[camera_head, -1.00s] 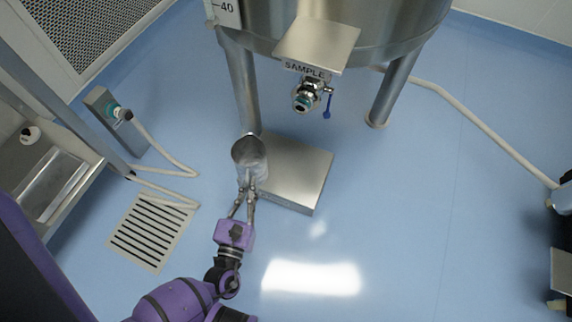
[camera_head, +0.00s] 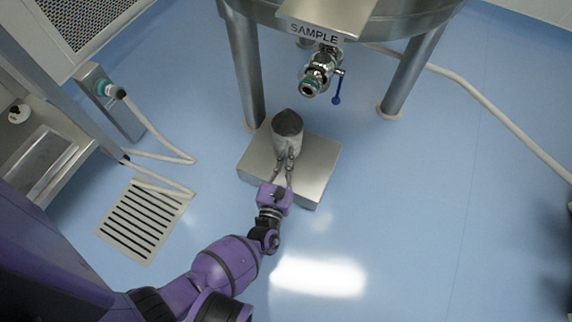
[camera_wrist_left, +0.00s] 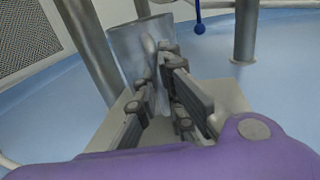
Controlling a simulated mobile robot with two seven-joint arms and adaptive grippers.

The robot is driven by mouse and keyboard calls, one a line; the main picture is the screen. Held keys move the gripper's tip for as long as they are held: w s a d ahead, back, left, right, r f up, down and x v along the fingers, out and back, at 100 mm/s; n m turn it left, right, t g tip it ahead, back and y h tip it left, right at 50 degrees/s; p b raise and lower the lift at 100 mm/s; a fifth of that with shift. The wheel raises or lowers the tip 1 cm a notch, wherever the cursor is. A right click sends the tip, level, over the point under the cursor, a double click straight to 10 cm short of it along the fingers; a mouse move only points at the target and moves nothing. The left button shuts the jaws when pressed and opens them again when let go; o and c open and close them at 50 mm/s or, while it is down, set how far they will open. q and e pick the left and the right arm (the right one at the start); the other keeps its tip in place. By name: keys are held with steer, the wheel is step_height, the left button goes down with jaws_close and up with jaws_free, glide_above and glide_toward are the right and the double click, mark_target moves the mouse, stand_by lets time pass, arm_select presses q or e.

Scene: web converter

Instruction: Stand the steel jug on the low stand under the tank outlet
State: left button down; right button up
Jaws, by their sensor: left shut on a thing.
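The steel jug (camera_head: 287,128) is a small grey metal vessel with a dark open top, roughly upright over the low stand (camera_head: 318,160). My left gripper (camera_head: 286,165) is shut on the jug from the near side; in the left wrist view its fingers (camera_wrist_left: 165,90) close on the handle side of the jug (camera_wrist_left: 137,45). Whether the jug's base touches the stand is hidden. The tank outlet (camera_head: 318,72), a valve with a blue lever under the SAMPLE plate, hangs to the right of and beyond the jug. My right gripper is not in view.
Tank legs (camera_head: 403,80) stand behind the stand, one close to its back left edge (camera_head: 245,75). A floor drain (camera_head: 140,222) and a hose (camera_head: 160,140) lie to the left. Blue floor (camera_head: 430,220) is clear to the right.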

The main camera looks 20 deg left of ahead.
arm_select(q)
steer(key=shift+s+f+b, duration=0.1)
steer(key=shift+f+b, duration=0.6)
steer(key=shift+f, duration=0.6)
steer(key=shift+f, duration=0.15)
steer(key=c, duration=1.9)
jaws_free()
steer(key=shift+o, duration=0.2)
steer(key=shift+a, duration=0.1)
